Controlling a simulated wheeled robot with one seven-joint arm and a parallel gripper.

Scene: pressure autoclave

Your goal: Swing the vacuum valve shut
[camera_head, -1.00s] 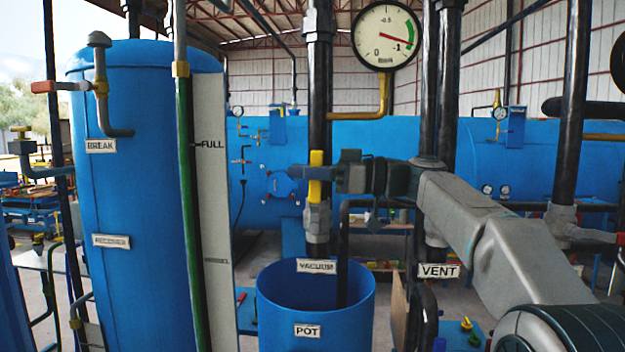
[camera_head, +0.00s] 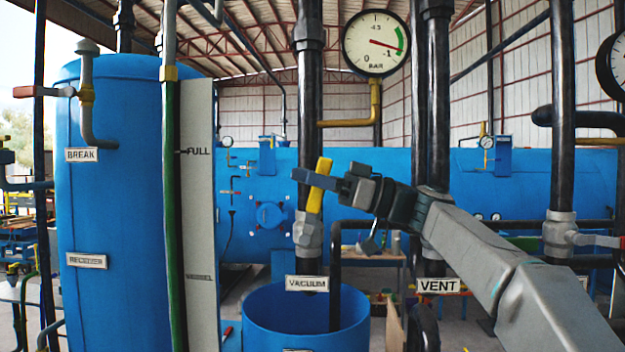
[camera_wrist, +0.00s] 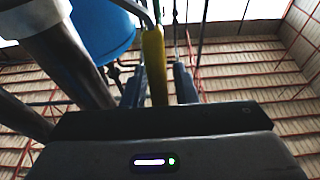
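The vacuum valve's yellow lever (camera_head: 319,187) is on the black vertical pipe, above its grey valve body (camera_head: 307,230) and the VACUUM sign (camera_head: 307,283). The lever points up and leans, its top to the right. My gripper (camera_head: 315,180) reaches in from the right at the lever's upper half, its fingers extending past it to the left. In the wrist view, the yellow lever (camera_wrist: 154,65) stands between the two fingers of my gripper (camera_wrist: 159,85). A narrow gap shows on its right; the left finger looks close or touching.
A round gauge (camera_head: 376,43) hangs above right of the lever, on a brass pipe. The blue POT (camera_head: 262,320) stands below. The blue receiver tank (camera_head: 120,200) is at left.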

